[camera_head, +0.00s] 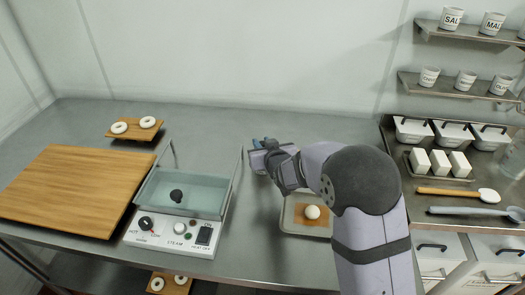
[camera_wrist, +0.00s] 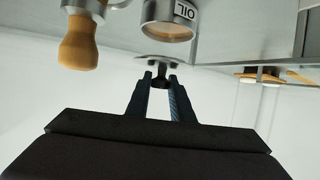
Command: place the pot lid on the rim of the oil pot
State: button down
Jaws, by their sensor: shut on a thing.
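In the wrist view, my gripper (camera_wrist: 161,78) is shut on the dark knob of the pot lid (camera_wrist: 160,62), a thin grey metal disc held just beyond the fingertips. The oil pot (camera_wrist: 183,10), a metal pot marked OIL, shows at the top edge of the wrist view, partly cut off. A gap shows between the lid and the pot; the lid is not on its rim. In the head view, my gripper (camera_head: 262,148) is over the counter, right of the glass-sided kettle. The lid and oil pot cannot be made out there; my arm covers part of that area.
The kettle (camera_head: 200,232) has a control panel and a dark round thing inside. A tray (camera_head: 292,226) with a pale ball lies beside my arm. A large wooden board (camera_head: 75,185) and a small board with bagels (camera_head: 124,132) are left. A wooden-handled thing (camera_wrist: 78,45) is near the pot.

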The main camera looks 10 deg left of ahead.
notch_tip(320, 180, down, 3)
jog(key=shift+f+p, duration=0.15)
jog(key=shift+p, duration=0.2)
jog(key=shift+f, duration=0.1)
jog(key=shift+f+b, duration=0.25)
jog(key=shift+b, duration=0.15)
jog(key=c, duration=1.6)
grip_release()
jog(key=shift+o, duration=0.2)
jog(key=shift+r, duration=0.2)
jog(key=shift+r+p, duration=0.25)
jog(key=shift+p, duration=0.2)
jog(key=b+v, duration=0.2)
jog(key=v, duration=1)
jog(key=shift+b, duration=0.4)
